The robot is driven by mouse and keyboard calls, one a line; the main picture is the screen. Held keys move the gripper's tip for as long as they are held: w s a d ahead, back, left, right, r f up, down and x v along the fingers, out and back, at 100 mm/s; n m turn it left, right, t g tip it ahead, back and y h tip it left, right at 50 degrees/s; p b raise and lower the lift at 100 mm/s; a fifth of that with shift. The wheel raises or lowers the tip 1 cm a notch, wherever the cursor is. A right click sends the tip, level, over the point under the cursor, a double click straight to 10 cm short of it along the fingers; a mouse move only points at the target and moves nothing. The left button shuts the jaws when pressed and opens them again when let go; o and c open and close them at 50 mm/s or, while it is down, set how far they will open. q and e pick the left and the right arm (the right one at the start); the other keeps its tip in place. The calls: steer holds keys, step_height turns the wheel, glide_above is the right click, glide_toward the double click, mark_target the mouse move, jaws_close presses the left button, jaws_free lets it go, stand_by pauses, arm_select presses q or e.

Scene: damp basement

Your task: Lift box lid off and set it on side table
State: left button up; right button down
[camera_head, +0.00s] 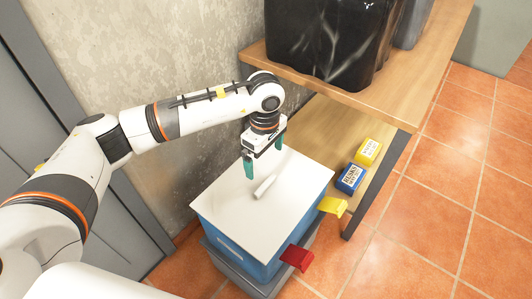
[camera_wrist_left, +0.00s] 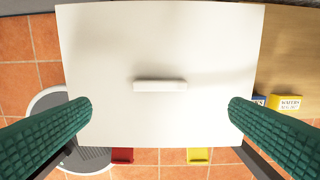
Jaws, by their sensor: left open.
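The white flat lid (camera_head: 236,222) lies on the blue box (camera_head: 262,262), covering its top. A short white bar handle (camera_head: 264,187) stands near the lid's middle; in the left wrist view the handle (camera_wrist_left: 160,85) is level and centred between my fingers. My left gripper (camera_head: 265,157) points down above the lid, open and empty, with green fingertips apart from the handle. In the left wrist view, the left gripper (camera_wrist_left: 160,112) has one finger on each side. The wooden table (camera_head: 402,103) stands behind and right of the box. My right gripper is not in view.
Black bags (camera_head: 325,45) fill much of the upper tabletop. On the lower wooden shelf (camera_head: 318,128) sit a blue carton (camera_head: 350,179) and a yellow carton (camera_head: 368,151). A concrete wall (camera_head: 150,60) stands behind.

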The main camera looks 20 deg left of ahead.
arm_select(q)
glide_above(266, 184)
step_height(266, 184, down, 5)
steer(key=shift+a+f+b, duration=0.1)
steer(key=shift+a+b, duration=0.05)
steer(key=shift+b, duration=0.25)
step_height(266, 184, down, 6)
steer(key=shift+r+b, duration=0.1)
steer(key=shift+b, duration=0.4)
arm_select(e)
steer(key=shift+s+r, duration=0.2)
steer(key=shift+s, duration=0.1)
arm_select(q)
steer(key=c, duration=1)
steer(key=shift+r+p, duration=0.65)
steer(key=shift+r, duration=0.7)
steer(key=shift+r+p, duration=0.3)
steer(key=shift+p, duration=0.05)
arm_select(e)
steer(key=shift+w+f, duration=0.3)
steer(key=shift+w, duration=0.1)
